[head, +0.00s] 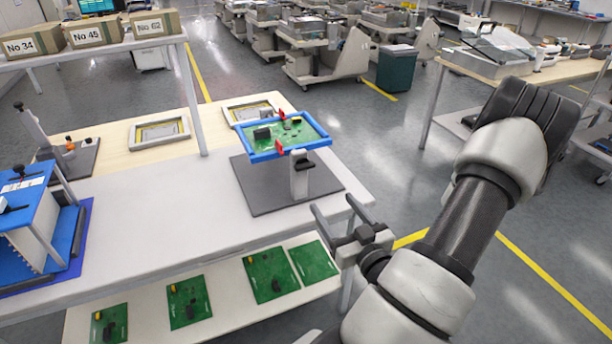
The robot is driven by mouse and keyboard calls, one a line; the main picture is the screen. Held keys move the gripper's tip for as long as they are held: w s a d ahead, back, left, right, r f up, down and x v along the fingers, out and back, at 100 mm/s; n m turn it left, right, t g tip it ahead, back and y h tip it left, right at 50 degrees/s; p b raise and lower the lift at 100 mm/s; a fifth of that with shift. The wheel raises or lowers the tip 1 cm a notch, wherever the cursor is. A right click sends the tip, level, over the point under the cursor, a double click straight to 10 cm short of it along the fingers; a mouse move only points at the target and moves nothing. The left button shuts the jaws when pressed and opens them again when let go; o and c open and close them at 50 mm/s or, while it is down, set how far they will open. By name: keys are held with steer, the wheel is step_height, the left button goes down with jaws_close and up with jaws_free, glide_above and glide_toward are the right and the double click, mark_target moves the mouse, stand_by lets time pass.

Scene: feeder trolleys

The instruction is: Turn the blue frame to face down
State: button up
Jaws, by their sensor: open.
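The blue frame (315,144) sits on a grey post stand (299,177) at the right part of the white table. It holds a green circuit board (290,137) whose component side shows on top. Red clips (279,148) grip the board at its near and far edges. The frame lies close to level. My gripper (333,213) is in front of and to the right of the stand, near the table's front right corner. Its two fingers are spread apart with nothing between them. It is clear of the frame.
The dark base plate (257,196) lies under the stand. Several green boards (271,275) lie on a lower shelf. A blue fixture (35,225) stands at the left. Boxes (93,32) sit on a raised shelf with a post (193,98). The white tabletop (150,220) is mostly clear.

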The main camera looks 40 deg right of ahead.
steer(key=b, duration=1.1)
glide_toward(306, 169)
steer(key=x, duration=0.9)
steer(key=shift+w+p, duration=0.1)
steer(key=shift+p, duration=0.25)
steer(key=c, duration=1.5)
